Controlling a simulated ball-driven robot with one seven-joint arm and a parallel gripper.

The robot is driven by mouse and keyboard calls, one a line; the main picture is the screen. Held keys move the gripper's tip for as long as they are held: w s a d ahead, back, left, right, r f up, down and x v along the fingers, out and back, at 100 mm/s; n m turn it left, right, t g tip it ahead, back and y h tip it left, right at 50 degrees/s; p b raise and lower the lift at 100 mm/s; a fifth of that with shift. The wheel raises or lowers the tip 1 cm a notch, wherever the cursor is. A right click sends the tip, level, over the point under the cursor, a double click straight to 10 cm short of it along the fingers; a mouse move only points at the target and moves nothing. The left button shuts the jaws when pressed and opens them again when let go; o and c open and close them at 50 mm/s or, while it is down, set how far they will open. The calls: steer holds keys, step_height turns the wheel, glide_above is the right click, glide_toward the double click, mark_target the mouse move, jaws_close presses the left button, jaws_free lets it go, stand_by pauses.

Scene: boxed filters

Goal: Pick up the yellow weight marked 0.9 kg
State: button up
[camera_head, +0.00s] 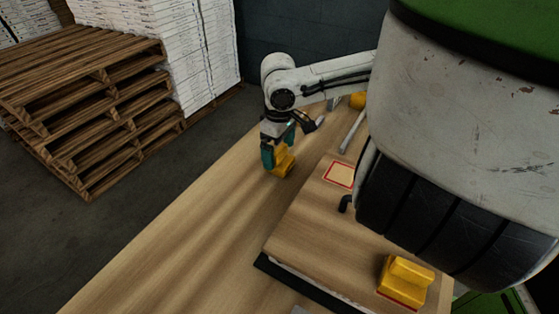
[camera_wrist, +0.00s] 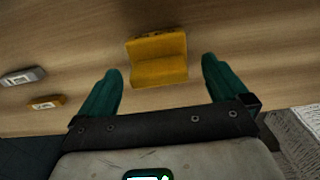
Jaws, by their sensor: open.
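A yellow weight (camera_head: 284,161) sits on the wooden table at my gripper (camera_head: 279,152). In the wrist view the same yellow block (camera_wrist: 158,62) lies between and slightly beyond the two teal fingers, with gaps on both sides. My gripper (camera_wrist: 162,70) is open and holds nothing. In the head view the fingers partly hide this weight. A second yellow weight (camera_head: 405,281) stands on a raised wooden board at the lower right, on a red-outlined spot. No kg marking is readable on either weight.
The raised board (camera_head: 310,238) has another red-outlined square (camera_head: 340,174). A grey rod (camera_head: 353,132) and a yellow object (camera_head: 357,101) lie farther back. The wrist view shows a grey piece (camera_wrist: 22,77) and a small orange piece (camera_wrist: 46,102). The table's left part (camera_head: 170,245) is clear.

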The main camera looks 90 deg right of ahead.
mark_target(284, 161)
steer(key=shift+s+f, duration=0.15)
steer(key=shift+f, duration=1.25)
steer(key=shift+c, duration=0.2)
steer(key=shift+r, duration=0.1)
steer(key=c, duration=1.8)
